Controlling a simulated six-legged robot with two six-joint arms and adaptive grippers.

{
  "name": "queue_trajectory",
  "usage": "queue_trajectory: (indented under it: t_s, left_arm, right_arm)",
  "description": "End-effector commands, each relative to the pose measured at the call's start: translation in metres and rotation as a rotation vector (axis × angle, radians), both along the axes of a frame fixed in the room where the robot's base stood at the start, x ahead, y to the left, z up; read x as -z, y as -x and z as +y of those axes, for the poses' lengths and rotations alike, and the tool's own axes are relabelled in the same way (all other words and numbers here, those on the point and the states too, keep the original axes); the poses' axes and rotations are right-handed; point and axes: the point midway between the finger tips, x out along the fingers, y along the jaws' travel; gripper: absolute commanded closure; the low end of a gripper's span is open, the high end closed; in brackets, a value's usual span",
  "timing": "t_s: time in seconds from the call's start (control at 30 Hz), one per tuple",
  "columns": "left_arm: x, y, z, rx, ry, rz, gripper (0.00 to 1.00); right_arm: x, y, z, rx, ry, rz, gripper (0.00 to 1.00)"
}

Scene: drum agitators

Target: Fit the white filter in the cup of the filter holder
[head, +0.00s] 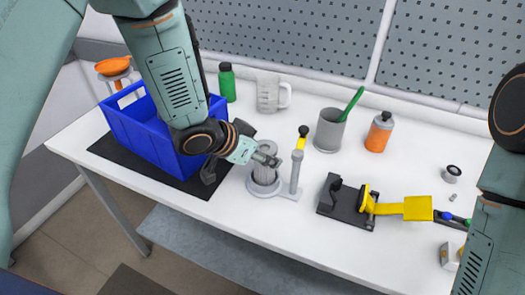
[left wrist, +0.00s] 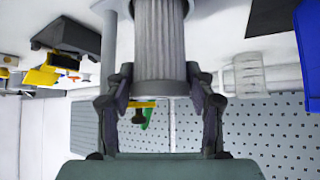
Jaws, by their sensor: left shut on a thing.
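The white filter (head: 264,161), a pale ribbed cylinder, stands upright between the fingers of my left gripper (head: 268,157). In the left wrist view the filter (left wrist: 161,45) fills the gap between the two dark fingers of the left gripper (left wrist: 160,90), which are shut on it. The filter holder (head: 288,194) has a round grey base, a post and a yellow lever with a black knob. The filter is at the holder's cup; the gripper partly hides it, and I cannot tell how deep it sits. My right gripper is out of view; only its arm shows at right.
A blue crate (head: 128,125) stands on a dark mat at left. A black-and-yellow clamp (head: 345,203) lies right of the holder. The front table edge is clear.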

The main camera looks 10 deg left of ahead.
Motion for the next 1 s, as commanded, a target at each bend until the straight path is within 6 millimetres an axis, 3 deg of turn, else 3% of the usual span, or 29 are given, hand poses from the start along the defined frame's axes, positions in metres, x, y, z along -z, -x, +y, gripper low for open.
queue_trajectory:
  t_s: [0.23, 0.27, 0.3, 0.57, 0.8, 1.0]
  left_arm:
    - [0.0002, -0.0003, -0.0002, 0.000, 0.001, -0.001, 0.95]
    - [0.0001, -0.0002, -0.0002, 0.000, 0.001, -0.001, 0.44]
    - [0.0001, -0.0002, -0.0002, 0.000, 0.001, -0.001, 0.40]
    - [0.0003, -0.0001, -0.0001, 0.000, 0.000, 0.000, 0.19]
    - [0.0005, 0.0001, 0.0000, -0.001, 0.001, 0.000, 0.18]
    - [0.0005, 0.0001, 0.0000, -0.001, 0.001, 0.000, 0.04]
  right_arm:
    - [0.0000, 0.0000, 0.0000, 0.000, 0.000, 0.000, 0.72]
    - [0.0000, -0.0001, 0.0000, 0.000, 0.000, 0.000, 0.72]
    - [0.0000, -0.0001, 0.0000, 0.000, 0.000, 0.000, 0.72]
    - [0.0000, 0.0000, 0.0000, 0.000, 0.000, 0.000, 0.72]
    - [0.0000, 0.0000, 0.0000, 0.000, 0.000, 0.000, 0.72]
    - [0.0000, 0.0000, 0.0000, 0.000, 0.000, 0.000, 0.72]
